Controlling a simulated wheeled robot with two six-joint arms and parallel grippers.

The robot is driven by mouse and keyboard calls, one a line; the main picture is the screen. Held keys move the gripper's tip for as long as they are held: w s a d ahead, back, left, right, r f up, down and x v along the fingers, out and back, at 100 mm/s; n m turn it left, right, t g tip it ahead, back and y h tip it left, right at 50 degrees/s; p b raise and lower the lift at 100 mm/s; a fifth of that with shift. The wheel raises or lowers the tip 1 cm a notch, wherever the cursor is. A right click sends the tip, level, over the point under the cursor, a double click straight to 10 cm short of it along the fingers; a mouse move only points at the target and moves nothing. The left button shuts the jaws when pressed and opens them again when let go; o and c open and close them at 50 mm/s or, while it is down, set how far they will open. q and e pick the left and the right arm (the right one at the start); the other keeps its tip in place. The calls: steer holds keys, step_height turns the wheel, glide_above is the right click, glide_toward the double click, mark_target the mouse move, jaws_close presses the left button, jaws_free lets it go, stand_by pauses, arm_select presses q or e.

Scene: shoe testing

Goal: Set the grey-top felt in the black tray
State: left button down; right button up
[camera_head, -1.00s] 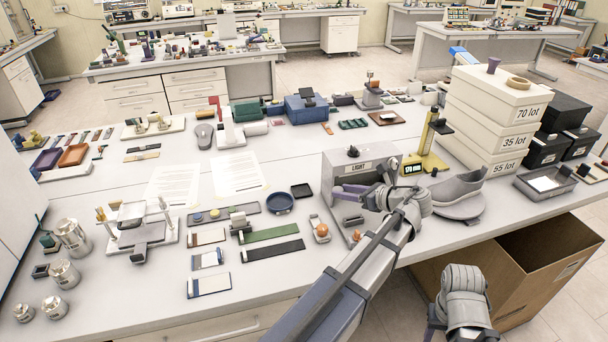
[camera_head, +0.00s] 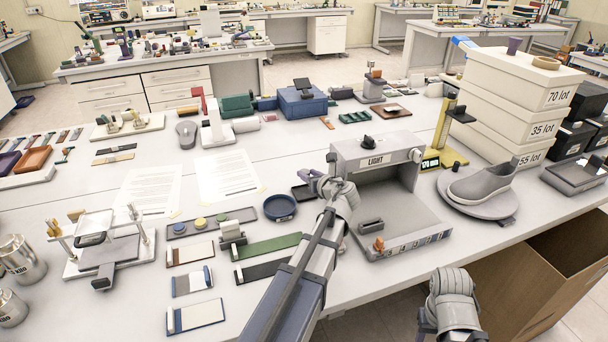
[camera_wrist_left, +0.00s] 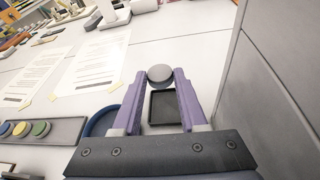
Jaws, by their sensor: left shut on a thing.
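The grey-top felt (camera_wrist_left: 160,73) is a small round disc between the fingertips of my left gripper (camera_wrist_left: 164,78). My left gripper (camera_head: 316,182) is shut on it, just left of the light box. The felt cannot be made out in the head view. The black tray (camera_head: 301,194) is a small square tray on the table, partly hidden by my gripper in the head view. It shows between my fingers in the left wrist view (camera_wrist_left: 166,108), below the felt and apart from it. My right gripper (camera_head: 430,326) is at the bottom edge, its fingers not clear.
The grey light box (camera_head: 385,180) stands close on the right of my left gripper. A blue round dish (camera_head: 280,208) sits beside the tray. Paper sheets (camera_head: 226,176) lie to the left. A shoe on a round stand (camera_head: 478,192) is farther right.

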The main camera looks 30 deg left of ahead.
mark_target(308, 198)
arm_select(q)
steer(key=shift+w+a, duration=0.1)
steer(key=shift+a, duration=0.1)
stand_by(0.4)
steer(key=shift+f, duration=0.1)
step_height(308, 198, down, 6)
steer(key=b, duration=0.5)
steer(key=shift+d+r+b, duration=0.1)
steer(key=shift+r+b, duration=0.1)
steer(key=shift+b, duration=0.2)
steer(key=shift+f+b, duration=0.95)
steer(key=shift+b, duration=0.05)
stand_by(0.9)
steer(key=shift+c, duration=1.8)
jaws_free()
steer(key=shift+p+v, duration=1.35)
steer(key=shift+v, duration=2.6)
